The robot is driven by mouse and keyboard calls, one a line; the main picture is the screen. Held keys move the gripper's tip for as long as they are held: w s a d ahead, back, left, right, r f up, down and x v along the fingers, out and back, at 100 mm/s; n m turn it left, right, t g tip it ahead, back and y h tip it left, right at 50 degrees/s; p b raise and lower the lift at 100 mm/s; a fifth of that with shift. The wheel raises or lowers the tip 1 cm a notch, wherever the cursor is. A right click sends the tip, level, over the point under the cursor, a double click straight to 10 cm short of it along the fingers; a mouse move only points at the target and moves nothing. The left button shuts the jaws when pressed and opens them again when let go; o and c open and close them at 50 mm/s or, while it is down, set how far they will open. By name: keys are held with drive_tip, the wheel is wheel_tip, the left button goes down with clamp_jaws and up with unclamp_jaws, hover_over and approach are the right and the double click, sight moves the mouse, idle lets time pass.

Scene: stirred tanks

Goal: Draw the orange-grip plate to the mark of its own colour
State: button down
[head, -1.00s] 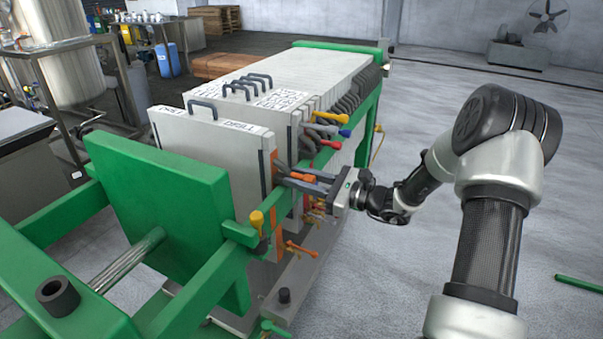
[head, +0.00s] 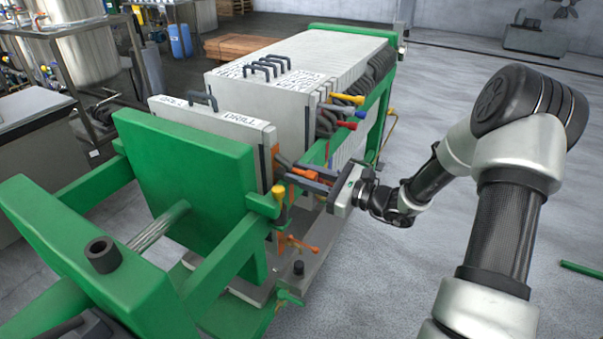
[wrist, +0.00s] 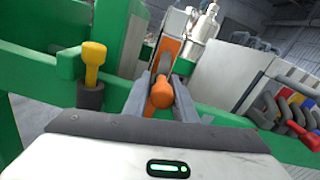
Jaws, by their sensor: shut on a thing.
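The orange-grip plate (head: 232,133) is a pale slab with a dark top handle, hanging upright between the near green press plate and the main stack. Its orange grip (head: 304,173) sticks out at the right side and also shows in the wrist view (wrist: 162,93). My gripper (head: 312,181) is shut on this grip, one finger on each side, above the green side rail (head: 262,204). A yellow peg-like piece on a dark base (head: 279,196) stands at the rail, nearer the green plate; it is left of the grip in the wrist view (wrist: 94,62). I cannot make out an orange mark on the rail.
The main plate stack (head: 310,75) stands behind a gap, with yellow, blue and red grips (head: 346,126) along its side. The green press plate (head: 190,170) is close in front. Orange valves (head: 296,243) hang below the rail.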

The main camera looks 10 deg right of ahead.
drive_tip(key=c, duration=1.5)
unclamp_jaws()
drive_tip(key=shift+c, duration=0.2)
drive_tip(key=p+v, duration=0.2)
drive_tip(key=v, duration=1.5)
drive_tip(key=shift+s+d, duration=0.15)
drive_tip(key=shift+d, duration=0.05)
